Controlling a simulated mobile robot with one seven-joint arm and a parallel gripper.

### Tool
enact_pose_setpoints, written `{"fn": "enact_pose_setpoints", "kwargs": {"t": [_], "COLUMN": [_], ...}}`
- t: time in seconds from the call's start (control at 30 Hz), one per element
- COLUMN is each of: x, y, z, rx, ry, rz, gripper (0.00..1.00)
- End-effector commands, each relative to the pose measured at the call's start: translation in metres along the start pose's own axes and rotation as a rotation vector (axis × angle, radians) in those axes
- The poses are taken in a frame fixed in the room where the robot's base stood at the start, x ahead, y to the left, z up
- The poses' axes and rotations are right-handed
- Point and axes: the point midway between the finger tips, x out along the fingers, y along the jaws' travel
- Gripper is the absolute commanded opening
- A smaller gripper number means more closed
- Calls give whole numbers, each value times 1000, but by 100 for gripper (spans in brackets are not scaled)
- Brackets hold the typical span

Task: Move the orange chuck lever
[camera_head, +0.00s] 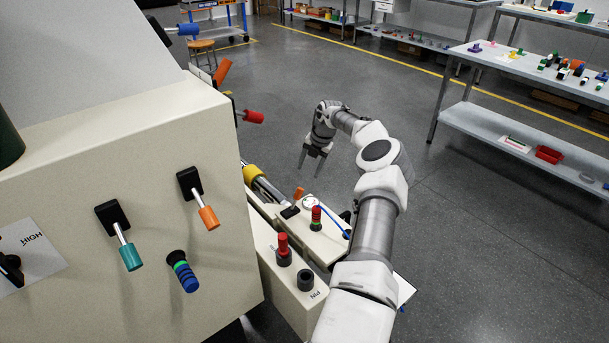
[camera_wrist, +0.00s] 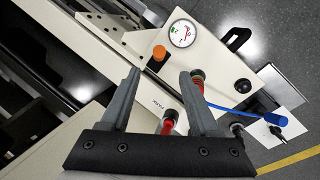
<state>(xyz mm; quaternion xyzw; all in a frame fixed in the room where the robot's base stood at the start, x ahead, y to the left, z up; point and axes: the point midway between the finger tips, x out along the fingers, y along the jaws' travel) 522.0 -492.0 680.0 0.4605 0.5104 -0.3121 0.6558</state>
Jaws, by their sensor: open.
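A small orange-tipped lever (camera_head: 299,192) with a black base stands on the cream housing beside a round gauge. In the wrist view its orange end (camera_wrist: 159,52) shows from above, just beyond my fingertips and between their lines. A larger orange-handled lever (camera_head: 208,217) hangs tilted down from a black block on the cream machine front. No label in view tells which is the chuck lever. My gripper (camera_head: 310,165) is open and empty, pointing down, above and behind the small lever in the head view. It also shows in the wrist view (camera_wrist: 160,74), apart from the lever.
A gauge (camera_wrist: 182,33), a red-and-green knob (camera_head: 316,217) and a red knob (camera_head: 283,247) crowd the housing. A teal lever (camera_head: 131,257) and a blue knob (camera_head: 183,272) are on the machine front. Open floor (camera_head: 450,210) lies right of my arm.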

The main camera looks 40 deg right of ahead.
Motion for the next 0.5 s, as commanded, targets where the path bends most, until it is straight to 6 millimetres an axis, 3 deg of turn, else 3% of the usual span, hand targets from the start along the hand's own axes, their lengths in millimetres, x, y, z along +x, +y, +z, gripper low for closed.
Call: {"fn": "enact_pose_setpoints", "kwargs": {"t": [0.03,0.2,0.5], "x": [-14,-38,-49], "y": [1,0,0], "z": [0,0,0], "rx": [0,1,1], "ry": [-1,0,1], "rz": [0,1,1], "gripper": [62,62,62]}}
